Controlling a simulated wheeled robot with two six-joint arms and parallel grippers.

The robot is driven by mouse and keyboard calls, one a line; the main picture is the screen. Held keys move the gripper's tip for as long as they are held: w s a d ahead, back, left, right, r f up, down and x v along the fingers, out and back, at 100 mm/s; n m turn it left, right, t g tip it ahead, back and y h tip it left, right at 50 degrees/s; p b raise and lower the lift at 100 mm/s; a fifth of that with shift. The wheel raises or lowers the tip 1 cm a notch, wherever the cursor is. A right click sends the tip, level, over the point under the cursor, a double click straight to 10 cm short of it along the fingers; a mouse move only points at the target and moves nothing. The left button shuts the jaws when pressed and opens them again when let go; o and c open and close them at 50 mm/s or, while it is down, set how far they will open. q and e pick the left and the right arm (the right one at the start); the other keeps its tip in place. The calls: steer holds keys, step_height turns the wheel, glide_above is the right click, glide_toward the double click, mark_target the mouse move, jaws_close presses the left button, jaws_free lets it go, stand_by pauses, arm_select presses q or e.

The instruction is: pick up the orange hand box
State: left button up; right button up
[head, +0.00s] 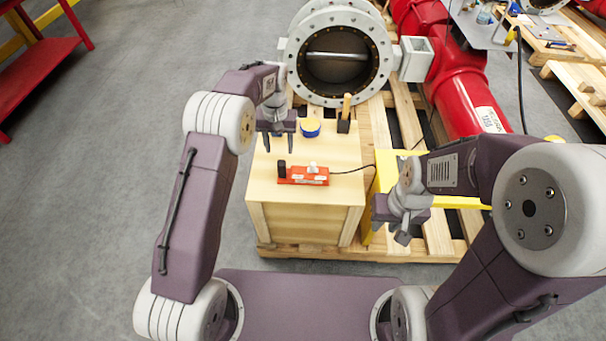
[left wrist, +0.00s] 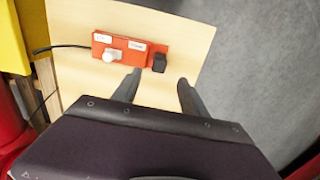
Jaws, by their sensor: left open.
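The orange hand box (head: 309,178) lies flat on the top of a wooden crate, with a white knob on it, a black block at its left end and a black cable running off to the right. In the left wrist view the orange hand box (left wrist: 118,50) lies beyond my fingertips, apart from them. My left gripper (head: 279,146) is open and empty, above the crate and behind the box in the head view; its two fingers also show in the left wrist view (left wrist: 160,82). My right gripper (head: 404,232) hangs right of the crate; its finger gap is unclear.
The wooden crate (head: 262,190) stands on a pallet (head: 437,232). A blue and yellow round container (head: 310,127) and a wooden-handled tool in a black block (head: 344,126) stand at its back. A large grey valve (head: 290,60) and red pipe (head: 458,90) lie behind. Yellow bars (head: 384,165) stand right.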

mark_target(281, 162)
arm_select(q)
step_height(281, 162, down, 10)
steer(key=shift+r, duration=0.25)
jaws_close()
steer(key=shift+r, duration=0.1)
stand_by(1.4)
